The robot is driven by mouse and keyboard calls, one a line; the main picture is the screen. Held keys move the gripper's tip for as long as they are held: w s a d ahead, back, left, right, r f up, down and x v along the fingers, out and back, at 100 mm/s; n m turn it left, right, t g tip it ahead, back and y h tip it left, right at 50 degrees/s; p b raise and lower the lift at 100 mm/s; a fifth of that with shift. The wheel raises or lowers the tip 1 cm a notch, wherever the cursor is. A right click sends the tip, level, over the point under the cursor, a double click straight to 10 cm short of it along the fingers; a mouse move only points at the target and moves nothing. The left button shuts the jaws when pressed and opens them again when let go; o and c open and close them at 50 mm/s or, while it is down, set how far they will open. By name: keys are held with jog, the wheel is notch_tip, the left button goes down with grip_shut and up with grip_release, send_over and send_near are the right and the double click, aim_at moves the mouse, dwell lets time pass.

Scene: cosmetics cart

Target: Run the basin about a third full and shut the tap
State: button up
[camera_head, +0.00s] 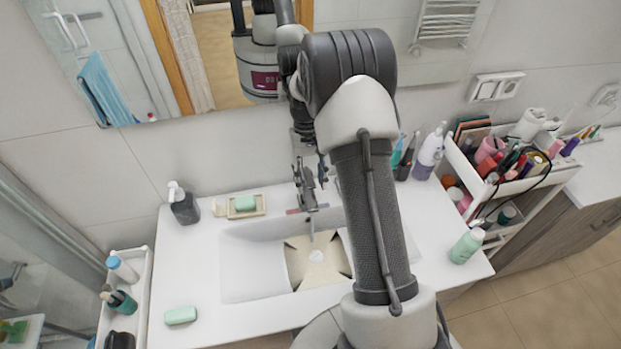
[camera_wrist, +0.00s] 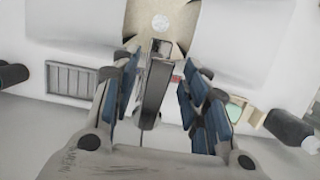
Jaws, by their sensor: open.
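The white basin (camera_head: 248,268) is set in the counter, with a tan patch around a pale round drain (camera_head: 316,256) at its bottom. I cannot tell whether water stands in it, and I make out no stream. The grey metal tap (camera_head: 311,222) rises at the basin's back edge. My gripper (camera_head: 308,178) is above and behind the tap. In the wrist view the tap (camera_wrist: 154,88) lies between the spread fingers of my gripper (camera_wrist: 160,78), with gaps on both sides. The wrist view also shows the drain (camera_wrist: 160,22). My arm hides the basin's right part.
A dark soap bottle (camera_head: 184,205) and a soap dish (camera_head: 246,206) stand left of the tap. A green soap bar (camera_head: 180,316) lies front left. A green bottle (camera_head: 467,246) stands front right. A crowded cart (camera_head: 520,185) is at the right. The mirror wall is close behind.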

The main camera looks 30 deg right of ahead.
aim_at(308, 178)
jog(key=v, duration=1.1)
jog(key=shift+r, duration=0.4)
jog(key=shift+w, duration=0.1)
jog(key=shift+c, duration=0.4)
